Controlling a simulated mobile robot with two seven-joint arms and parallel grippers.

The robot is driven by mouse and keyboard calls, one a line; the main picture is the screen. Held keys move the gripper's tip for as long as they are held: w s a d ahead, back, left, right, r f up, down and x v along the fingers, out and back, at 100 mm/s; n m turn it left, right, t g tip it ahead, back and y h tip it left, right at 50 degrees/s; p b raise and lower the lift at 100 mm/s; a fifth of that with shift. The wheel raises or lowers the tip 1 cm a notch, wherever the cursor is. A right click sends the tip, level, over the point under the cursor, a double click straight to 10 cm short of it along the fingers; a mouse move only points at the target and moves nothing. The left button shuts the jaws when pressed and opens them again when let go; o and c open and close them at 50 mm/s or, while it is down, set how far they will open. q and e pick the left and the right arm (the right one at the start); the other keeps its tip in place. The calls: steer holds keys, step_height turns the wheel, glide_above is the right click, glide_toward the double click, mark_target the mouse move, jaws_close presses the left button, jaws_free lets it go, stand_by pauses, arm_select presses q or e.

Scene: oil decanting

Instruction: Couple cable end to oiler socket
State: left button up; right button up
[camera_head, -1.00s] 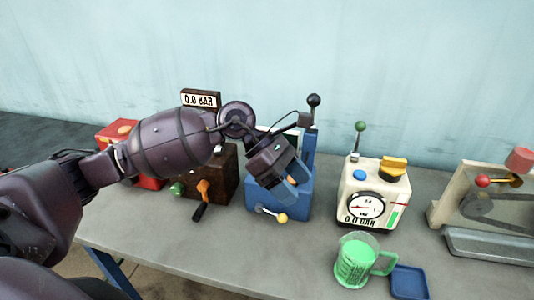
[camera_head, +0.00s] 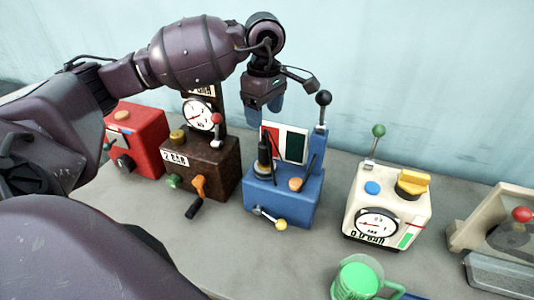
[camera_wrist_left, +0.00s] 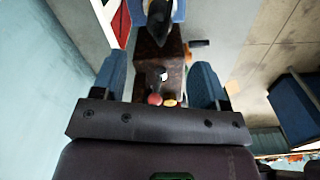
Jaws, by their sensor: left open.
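My left gripper (camera_head: 264,108) is open and empty, held above and behind the blue machine (camera_head: 283,205). Its two blue fingers stand apart in the wrist view (camera_wrist_left: 158,82). A black upright piece (camera_head: 264,158) with a thin dark line at it stands on top of the blue machine. A dark pointed shape (camera_wrist_left: 158,20) shows at the top of the wrist view, beyond the fingertips. I cannot tell for sure which part is the cable end or the oiler socket. My right gripper is not in view.
A brown machine (camera_head: 222,160) with a gauge and a red machine (camera_head: 140,147) stand to the left. A cream machine (camera_head: 390,207) with a gauge stands to the right. A green-filled jug (camera_head: 358,280) is at the front. A black-knobbed lever (camera_head: 323,98) rises beside my gripper.

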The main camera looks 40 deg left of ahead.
mark_target(265, 143)
arm_select(q)
steer(key=shift+f, duration=0.25)
step_height(265, 143, down, 4)
steer(key=shift+f+b, duration=0.1)
steer(key=shift+b, duration=0.9)
steer(key=shift+f, duration=0.2)
steer(key=shift+r, duration=0.1)
